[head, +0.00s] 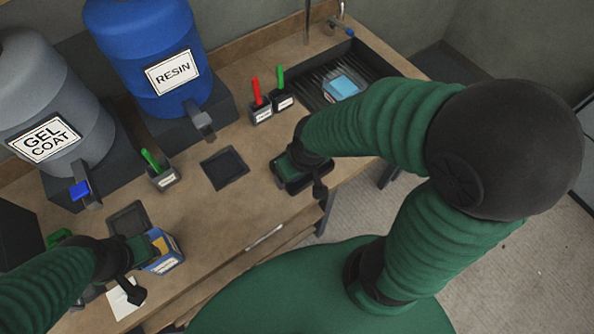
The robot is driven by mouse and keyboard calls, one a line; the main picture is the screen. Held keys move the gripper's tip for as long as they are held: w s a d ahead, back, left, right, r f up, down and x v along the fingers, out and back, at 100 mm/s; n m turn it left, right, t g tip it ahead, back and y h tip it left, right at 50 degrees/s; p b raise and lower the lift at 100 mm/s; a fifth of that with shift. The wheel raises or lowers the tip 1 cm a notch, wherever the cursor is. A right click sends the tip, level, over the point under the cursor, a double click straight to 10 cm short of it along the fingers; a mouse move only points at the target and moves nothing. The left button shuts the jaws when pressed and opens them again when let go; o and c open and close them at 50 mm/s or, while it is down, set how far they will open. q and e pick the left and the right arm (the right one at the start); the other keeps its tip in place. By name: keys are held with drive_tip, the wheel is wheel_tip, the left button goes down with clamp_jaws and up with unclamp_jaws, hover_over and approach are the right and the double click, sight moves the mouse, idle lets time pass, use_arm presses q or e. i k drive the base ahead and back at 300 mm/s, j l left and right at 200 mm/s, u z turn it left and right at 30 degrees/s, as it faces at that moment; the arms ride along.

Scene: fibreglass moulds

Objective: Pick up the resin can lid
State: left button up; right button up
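No lid is plainly marked. A flat dark square piece (225,167) lies on the bench in front of the blue resin container (160,55), and a similar dark square (128,218) lies near my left gripper. I cannot tell whether either is the resin can lid. My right gripper (306,178) is low over a small dark tray or container (288,184) at the bench's front edge, partly covering it. My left gripper (142,268) is beside a blue and white box (168,262) at the front left. The finger gaps of both grippers are unclear.
The grey gel coat container (55,95) stands at the left. Small labelled pots hold green (150,160) and red (256,92) handled tools. A sink with a blue item (342,88) is at the back right. Bench between the pots is mostly clear.

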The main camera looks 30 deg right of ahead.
sight(123, 298)
drive_tip(key=u, duration=1.5)
